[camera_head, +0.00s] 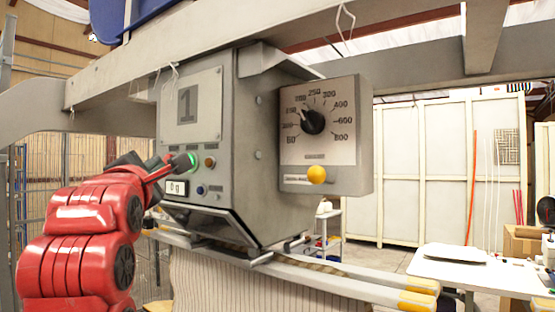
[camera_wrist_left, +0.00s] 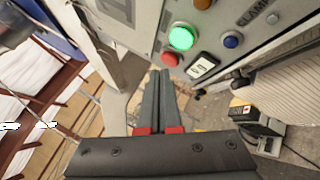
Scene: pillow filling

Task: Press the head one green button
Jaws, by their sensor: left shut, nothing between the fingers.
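The grey filling head marked "1" (camera_head: 187,104) hangs from a beam in the middle of the head view. In the left wrist view the green button (camera_wrist_left: 182,37) glows above the shut fingertips (camera_wrist_left: 160,74), with a visible gap in the picture. My right gripper is not in view.
Near the green button are a red button (camera_wrist_left: 171,59), an orange button (camera_wrist_left: 203,4) and a blue button (camera_wrist_left: 231,40). A white table (camera_head: 480,272) stands at the right.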

